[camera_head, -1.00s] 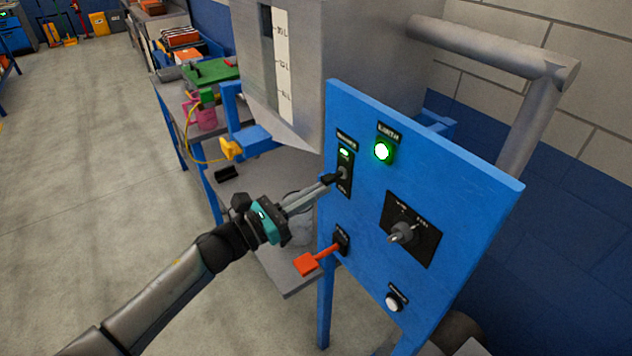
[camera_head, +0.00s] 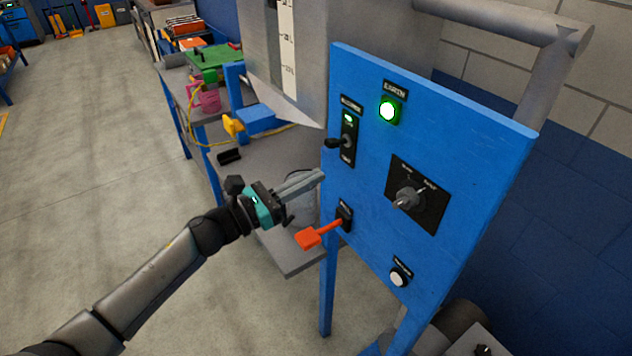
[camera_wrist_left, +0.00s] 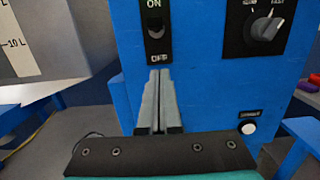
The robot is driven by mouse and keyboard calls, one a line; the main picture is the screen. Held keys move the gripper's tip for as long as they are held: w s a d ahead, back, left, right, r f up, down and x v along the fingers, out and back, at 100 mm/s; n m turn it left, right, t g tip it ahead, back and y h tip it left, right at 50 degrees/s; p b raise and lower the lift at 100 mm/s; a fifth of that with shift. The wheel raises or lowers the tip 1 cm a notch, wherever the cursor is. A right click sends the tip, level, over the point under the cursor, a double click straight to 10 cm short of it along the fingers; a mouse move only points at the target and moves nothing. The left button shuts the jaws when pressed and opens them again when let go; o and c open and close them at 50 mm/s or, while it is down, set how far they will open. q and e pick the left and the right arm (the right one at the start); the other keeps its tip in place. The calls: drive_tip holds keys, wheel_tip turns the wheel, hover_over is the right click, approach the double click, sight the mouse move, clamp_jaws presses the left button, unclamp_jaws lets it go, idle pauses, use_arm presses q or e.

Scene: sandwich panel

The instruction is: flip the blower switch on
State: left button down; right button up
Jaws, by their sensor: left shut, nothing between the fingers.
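The blower switch (camera_head: 347,140) is a black plate with a toggle lever at the upper left of the blue panel (camera_head: 440,150). Its lever sticks out to the left, and a small green light glows at the top of the plate. In the left wrist view the switch (camera_wrist_left: 156,30) has ON above and OFF below; the lever's exact tilt is hard to tell there. My left gripper (camera_head: 318,177) is shut and empty, just below the switch and apart from its lever. Its fingers also show in the left wrist view (camera_wrist_left: 159,75), below OFF. My right gripper is out of view.
A lit green EARTH button (camera_head: 389,110) is right of the switch. A rotary knob (camera_head: 409,197) sits lower right, a red-handled lever (camera_head: 318,235) below my gripper, and a white button (camera_head: 399,277) lower still. A grey hopper (camera_head: 270,60) stands behind.

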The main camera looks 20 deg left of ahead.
use_arm(q)
drive_tip(key=r+b+v, duration=0.1)
drive_tip(key=v, duration=0.8)
drive_tip(key=shift+f, duration=0.1)
drive_tip(key=a+f+n+y+b, duration=0.2)
drive_tip(key=a+f+n+y, duration=0.15)
drive_tip(key=f+n, duration=0.55)
drive_tip(key=a+f+n+y+b, duration=0.1)
drive_tip(key=a+f+n+y, duration=0.2)
drive_tip(key=f+n+y, duration=0.55)
drive_tip(key=s+f+n+g+b, duration=0.15)
drive_tip(key=s+f+n, duration=0.25)
drive_tip(key=f, duration=0.6)
drive_tip(key=s+f+n+g+b, duration=0.15)
drive_tip(key=s+f+n, duration=0.3)
drive_tip(key=f, duration=0.55)
drive_tip(key=s+d+f+n+g, duration=0.3)
drive_tip(key=s+f+n+g, duration=0.4)
drive_tip(key=s+f, duration=0.6)
drive_tip(key=s+d+f+n+g+b, duration=0.1)
drive_tip(key=s+d+f+n+g, duration=0.1)
drive_tip(key=s, duration=0.6)
drive_tip(key=s+d+f+n+g+b, duration=0.1)
drive_tip(key=s+d+f+n+g, duration=0.1)
drive_tip(key=s+d+f+n, duration=0.3)
drive_tip(key=s+f+n, duration=0.1)
drive_tip(key=s+f, duration=0.1)
drive_tip(key=s, duration=0.1)
drive_tip(key=shift+s, duration=0.2)
